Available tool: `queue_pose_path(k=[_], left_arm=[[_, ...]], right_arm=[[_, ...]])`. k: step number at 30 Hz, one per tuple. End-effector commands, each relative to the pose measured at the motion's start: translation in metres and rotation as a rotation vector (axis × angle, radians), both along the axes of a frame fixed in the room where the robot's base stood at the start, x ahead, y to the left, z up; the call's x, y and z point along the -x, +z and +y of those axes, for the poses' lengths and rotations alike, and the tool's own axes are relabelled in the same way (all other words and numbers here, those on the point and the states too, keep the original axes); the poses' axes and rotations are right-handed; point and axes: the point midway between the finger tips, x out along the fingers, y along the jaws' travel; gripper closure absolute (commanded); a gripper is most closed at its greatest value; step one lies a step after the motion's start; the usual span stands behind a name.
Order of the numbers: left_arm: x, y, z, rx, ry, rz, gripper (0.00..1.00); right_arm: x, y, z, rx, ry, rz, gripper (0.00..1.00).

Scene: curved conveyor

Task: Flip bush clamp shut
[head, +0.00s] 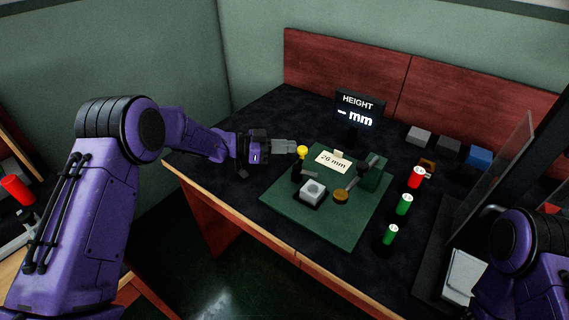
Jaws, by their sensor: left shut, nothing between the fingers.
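A dark green fixture board (345,229) lies on the table. A small black clamp (298,172) stands near its left side, with a yellow knob (302,151) at its top. A light grey block with a round bush (313,189) sits in front of the clamp. I cannot tell whether the clamp arm touches it. My left gripper (292,146) comes in from the left, shut and empty, with its fingertips just beside the yellow knob; contact is unclear. My right arm (530,245) shows at the lower right, but its gripper is out of view.
A "26 mm" card (332,161) and a brass disc (341,196) are on the board. A height display (357,112) stands behind. Red (416,179) and green cylinders (404,205) stand right of the board. A dark upright panel (495,170) is at the right.

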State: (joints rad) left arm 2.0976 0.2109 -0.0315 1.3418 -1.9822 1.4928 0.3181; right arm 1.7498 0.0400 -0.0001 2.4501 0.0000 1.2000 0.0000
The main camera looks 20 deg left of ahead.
Motion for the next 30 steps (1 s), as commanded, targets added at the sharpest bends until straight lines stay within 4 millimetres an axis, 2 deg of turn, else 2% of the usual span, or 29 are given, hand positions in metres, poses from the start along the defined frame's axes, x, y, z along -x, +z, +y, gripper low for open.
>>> queue_pose_path(k=[12, 30], left_arm=[[-0.009, 0.001, -0.011, -0.001, 0.004, -0.002, 1.00], [-0.011, 0.001, -0.015, 0.000, 0.006, -0.003, 1.00]], right_arm=[[0.000, -0.002, 0.000, 0.000, 0.000, 0.000, 0.57], [0.000, -0.002, 0.000, 0.000, 0.000, 0.000, 0.57]])
